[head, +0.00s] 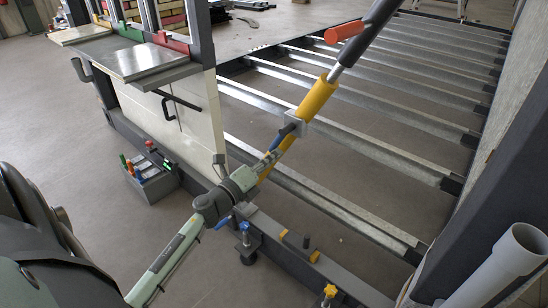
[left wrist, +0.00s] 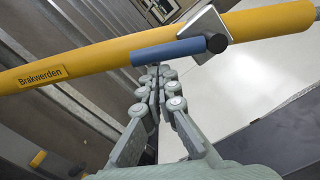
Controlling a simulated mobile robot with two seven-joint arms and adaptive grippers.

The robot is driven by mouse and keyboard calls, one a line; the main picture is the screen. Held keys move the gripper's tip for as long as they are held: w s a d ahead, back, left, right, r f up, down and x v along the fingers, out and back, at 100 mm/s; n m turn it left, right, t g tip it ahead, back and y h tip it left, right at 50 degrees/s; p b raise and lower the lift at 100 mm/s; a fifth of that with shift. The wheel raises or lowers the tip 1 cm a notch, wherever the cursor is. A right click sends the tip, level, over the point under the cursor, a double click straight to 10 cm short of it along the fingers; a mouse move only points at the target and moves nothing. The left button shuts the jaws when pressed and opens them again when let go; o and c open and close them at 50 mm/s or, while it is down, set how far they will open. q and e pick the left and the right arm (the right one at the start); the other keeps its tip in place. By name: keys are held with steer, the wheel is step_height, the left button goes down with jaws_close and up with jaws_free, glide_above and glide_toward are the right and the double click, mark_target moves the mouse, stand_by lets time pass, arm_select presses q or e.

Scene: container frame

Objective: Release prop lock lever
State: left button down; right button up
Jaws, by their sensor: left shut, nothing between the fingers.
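The yellow prop (head: 317,98), a slanted tube marked "Brakwerden", crosses the left wrist view (left wrist: 100,58). A pale metal bracket (head: 295,122) sits on it, also seen in the left wrist view (left wrist: 207,25). The blue lock lever (left wrist: 168,51), with a dark round end, lies along the tube at this bracket. In the head view the lever (head: 281,137) is small beside the tube. My left gripper (left wrist: 157,72) is shut and empty, its fingertips right at the lever's lower edge; I cannot tell whether they touch. The fingers also show in the head view (head: 268,160). My right gripper is out of view.
A metal frame floor with parallel cross beams (head: 375,148) lies beneath the prop. An orange-red handle (head: 345,32) sits higher on the prop. A white panel with a grey shelf (head: 140,60) stands at left, and a grey tool box (head: 150,178) on the floor.

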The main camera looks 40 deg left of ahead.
arm_select(q)
steer(key=shift+a, duration=0.1)
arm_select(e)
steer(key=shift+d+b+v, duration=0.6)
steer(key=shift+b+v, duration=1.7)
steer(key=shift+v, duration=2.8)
arm_select(q)
steer(key=a+r+m+h+b, duration=0.1)
steer(key=a+r+m, duration=0.4)
steer(key=m, duration=1.2)
steer(key=shift+w+a+r, duration=0.25)
steer(key=shift+a+r, duration=0.15)
steer(key=shift+r, duration=0.8)
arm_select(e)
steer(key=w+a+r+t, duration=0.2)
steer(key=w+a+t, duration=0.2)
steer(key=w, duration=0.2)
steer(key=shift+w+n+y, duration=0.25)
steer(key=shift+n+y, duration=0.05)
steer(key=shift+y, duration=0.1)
